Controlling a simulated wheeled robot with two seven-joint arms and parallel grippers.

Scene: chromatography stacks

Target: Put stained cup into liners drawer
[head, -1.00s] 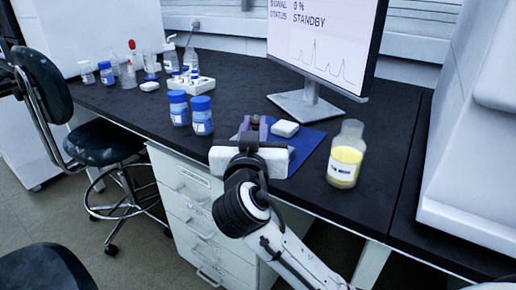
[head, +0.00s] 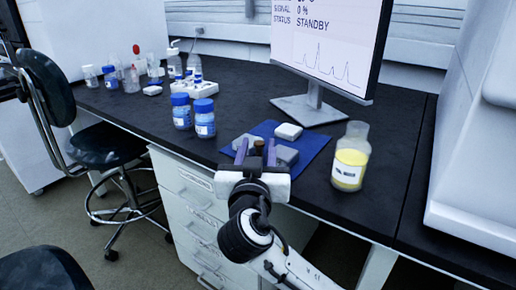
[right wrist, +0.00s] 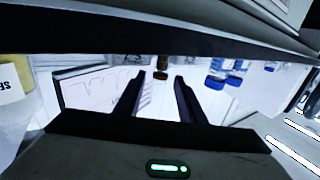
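A small dark brown piece (head: 258,147), possibly the stained cup, shows between the fingers of my right gripper (head: 256,150) at the front edge of the blue mat. In the right wrist view the brown piece (right wrist: 161,74) appears between and beyond the fingertips (right wrist: 160,80), with gaps on both sides. The right gripper looks open and does not visibly grip it. Its lower part is hidden. A white drawer unit (head: 195,205) stands under the bench, drawers shut; their labels are too small to read. My left gripper is not in view.
A yellow-filled bottle (head: 350,160) stands right, two blue-capped jars (head: 204,120) left. A monitor (head: 330,45) stands behind. A stool (head: 95,150) is left of the drawers.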

